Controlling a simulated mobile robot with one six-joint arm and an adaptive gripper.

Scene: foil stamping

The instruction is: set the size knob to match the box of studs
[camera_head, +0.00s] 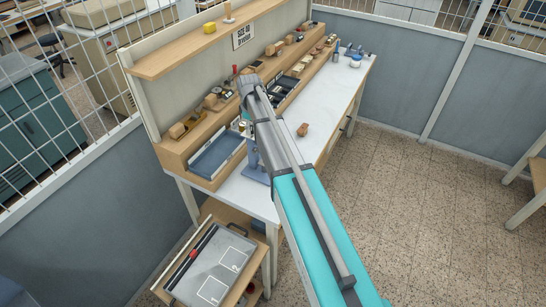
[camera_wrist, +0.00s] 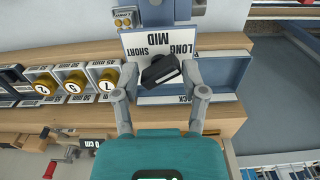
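A black size knob (camera_wrist: 162,71) sits on a white plate (camera_wrist: 136,48) marked SHORT, MID and LONG, in the wrist view. The knob lies slanted across the plate; which word it points at is not clear. My gripper (camera_wrist: 160,68) is open, one finger on each side of the knob, with small gaps visible. In the head view my gripper (camera_head: 246,82) is over the bench's back ledge and my arm hides the knob. A small box (camera_wrist: 125,18) with brass-coloured pieces sits above the plate; I cannot read its label or tell if these are the studs.
Several brass rolls with number tags (camera_wrist: 75,80) stand in holders left of the plate. A blue tray (camera_wrist: 225,72) is on the right. In the head view, the white benchtop (camera_head: 318,112) holds a brown object (camera_head: 303,129); a shelf (camera_head: 205,45) overhangs the ledge.

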